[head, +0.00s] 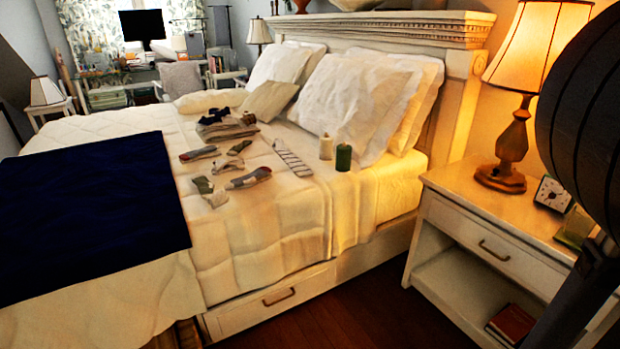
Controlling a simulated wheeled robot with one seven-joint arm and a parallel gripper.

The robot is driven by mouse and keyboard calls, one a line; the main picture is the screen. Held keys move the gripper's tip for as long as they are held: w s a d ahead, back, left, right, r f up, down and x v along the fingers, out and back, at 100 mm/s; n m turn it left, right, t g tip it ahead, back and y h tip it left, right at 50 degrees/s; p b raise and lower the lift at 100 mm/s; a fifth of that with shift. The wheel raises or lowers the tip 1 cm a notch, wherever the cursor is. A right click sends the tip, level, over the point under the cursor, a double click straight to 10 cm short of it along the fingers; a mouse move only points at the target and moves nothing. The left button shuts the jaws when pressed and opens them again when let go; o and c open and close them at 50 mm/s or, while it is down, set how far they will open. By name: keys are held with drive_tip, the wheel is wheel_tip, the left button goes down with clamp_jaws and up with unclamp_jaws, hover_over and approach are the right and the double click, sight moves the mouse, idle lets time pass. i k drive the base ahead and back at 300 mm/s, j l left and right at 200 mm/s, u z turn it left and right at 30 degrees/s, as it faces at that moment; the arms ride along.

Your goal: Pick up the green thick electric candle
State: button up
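The green thick candle (343,157) stands upright on the bed, near the pillows and close to the bed's right edge. A cream candle (326,147) stands just behind it to the left; from this angle I cannot tell whether they touch. The bed (290,225) has a pale quilt under both candles. My gripper is not in the head view. Nothing hides the green candle.
Socks and folded clothes (225,125) and a striped flat strip (291,158) lie left of the candles. Pillows (355,100) stand behind. A nightstand (480,215) at right carries a lit lamp (513,140) and a clock (552,194). Dark floor (365,310) is open in front.

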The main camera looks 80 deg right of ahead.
sight(343, 161)
drive_tip(key=z, duration=2)
drive_tip(key=i+u, duration=0.45)
drive_tip(key=i, duration=0.7)
